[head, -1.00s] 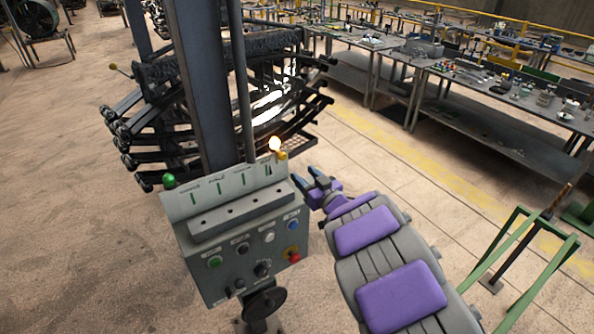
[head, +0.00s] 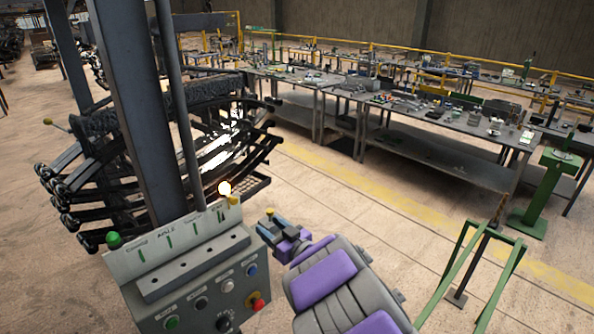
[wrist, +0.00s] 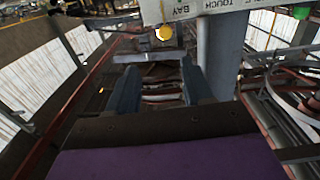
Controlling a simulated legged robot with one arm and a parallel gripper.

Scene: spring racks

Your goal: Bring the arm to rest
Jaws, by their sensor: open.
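My gripper (head: 278,226) is at the end of my purple and grey arm in the head view, just right of the grey control box (head: 190,290). In the wrist view its two blue fingers (wrist: 158,90) stand apart with nothing held between them.
A dark steel column (head: 142,110) rises behind the box. Racks of curved black springs (head: 90,190) stand behind it at left. Long workbenches (head: 430,160) with tools line the back. A green frame (head: 475,270) stands at right. The floor between my arm and the benches is clear.

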